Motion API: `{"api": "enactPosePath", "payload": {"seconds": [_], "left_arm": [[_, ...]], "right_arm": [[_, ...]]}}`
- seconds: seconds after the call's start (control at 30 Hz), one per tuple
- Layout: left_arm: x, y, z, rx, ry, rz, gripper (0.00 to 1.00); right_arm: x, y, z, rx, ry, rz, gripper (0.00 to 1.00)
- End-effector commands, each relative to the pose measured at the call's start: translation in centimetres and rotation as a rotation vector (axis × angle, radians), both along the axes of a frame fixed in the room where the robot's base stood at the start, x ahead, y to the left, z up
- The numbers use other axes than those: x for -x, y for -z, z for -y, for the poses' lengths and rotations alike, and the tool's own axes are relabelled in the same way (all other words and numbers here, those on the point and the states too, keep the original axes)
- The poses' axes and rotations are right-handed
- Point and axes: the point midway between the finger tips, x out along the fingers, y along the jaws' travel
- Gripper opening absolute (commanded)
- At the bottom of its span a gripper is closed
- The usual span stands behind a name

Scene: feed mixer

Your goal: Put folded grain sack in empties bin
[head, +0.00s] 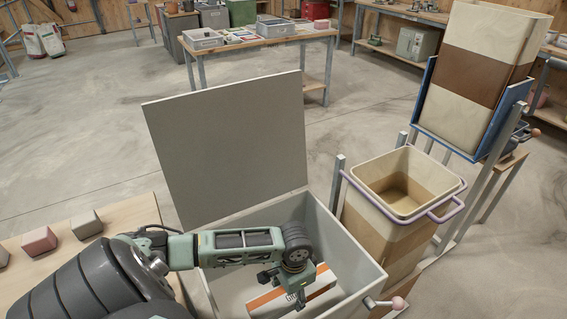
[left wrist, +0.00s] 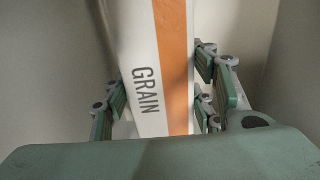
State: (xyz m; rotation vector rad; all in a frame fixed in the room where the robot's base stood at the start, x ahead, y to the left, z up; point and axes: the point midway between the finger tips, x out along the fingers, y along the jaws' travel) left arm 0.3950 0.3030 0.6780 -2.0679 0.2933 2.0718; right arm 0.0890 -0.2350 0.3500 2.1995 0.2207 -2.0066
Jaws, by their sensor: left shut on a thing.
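The folded grain sack (head: 262,303) is white with an orange stripe and is down inside an open grey bin (head: 352,262). The bin's flat grey lid (head: 230,145) stands raised at its far left side. My left gripper (head: 294,291) reaches down into the bin and is shut on the sack. In the left wrist view the sack (left wrist: 146,70) runs between the fingers of the gripper (left wrist: 163,100), with the word GRAIN showing. The lower part of the sack is hidden, so I cannot tell whether it touches the bin floor. My right gripper is not in view.
A tall open tan container (head: 398,235) with a purple handle stands right of the bin. A striped container (head: 480,65) sits in a blue holder behind it. Small blocks (head: 87,223) lie on a wooden surface at left. A workbench (head: 255,42) stands farther back; floor between is clear.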

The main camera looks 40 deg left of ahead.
Motion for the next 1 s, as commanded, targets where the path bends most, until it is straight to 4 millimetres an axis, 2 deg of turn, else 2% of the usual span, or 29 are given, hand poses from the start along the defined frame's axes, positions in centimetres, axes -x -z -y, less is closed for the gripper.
{"api": "enactPosePath", "payload": {"seconds": [0.03,0.2,0.27,0.5,0.67,0.9,1.0], "left_arm": [[0.0,1.7,0.0,0.000,0.000,0.001,0.24],[0.0,2.9,0.0,0.000,0.000,0.001,0.24],[0.0,3.5,0.0,0.001,-0.001,0.000,0.24],[0.0,7.7,0.0,0.000,-0.001,-0.001,0.24],[0.0,9.2,0.0,0.001,-0.001,0.000,0.24],[0.0,12.4,0.0,-0.001,0.000,0.000,0.24],[0.0,12.8,0.0,0.000,0.001,0.002,0.24]], "right_arm": [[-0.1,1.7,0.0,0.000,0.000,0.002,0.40],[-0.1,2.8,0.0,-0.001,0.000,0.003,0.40],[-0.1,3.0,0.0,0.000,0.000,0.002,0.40],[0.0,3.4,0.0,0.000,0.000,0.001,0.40],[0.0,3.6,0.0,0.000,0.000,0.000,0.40],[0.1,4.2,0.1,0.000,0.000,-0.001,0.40],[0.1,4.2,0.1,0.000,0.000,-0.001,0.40]]}}
